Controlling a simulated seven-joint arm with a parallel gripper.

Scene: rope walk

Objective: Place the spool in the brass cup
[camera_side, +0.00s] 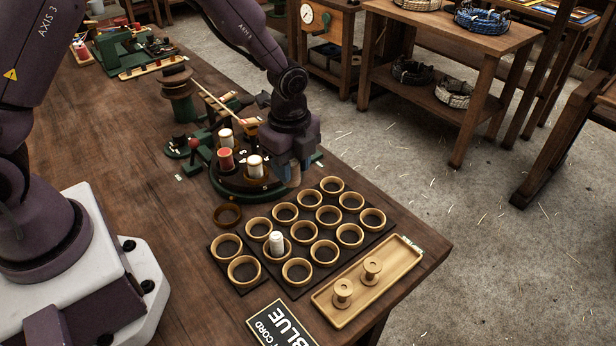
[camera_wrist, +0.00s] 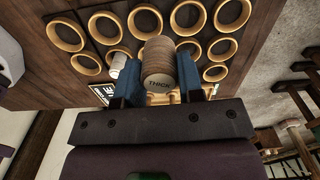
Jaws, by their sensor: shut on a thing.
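My gripper (camera_side: 293,172) has blue fingers and is shut on a tan wound spool (camera_wrist: 159,62) labelled THICK. The spool is upright between the fingertips in the wrist view; in the side view it is mostly hidden by the fingers. Several brass-coloured cups (camera_side: 285,212) stand in rows on a dark board, in front of my gripper and below it. They also show beyond the fingers in the wrist view (camera_wrist: 145,18). One cup holds a white spool (camera_side: 277,241); the others in clear view look empty. A darker cup (camera_side: 228,215) stands apart, left of the rows.
A wooden tray (camera_side: 329,312) with two bare spools lies near the table's front right edge. A BLUE cord sign (camera_side: 281,326) lies in front. Bare table is at left.

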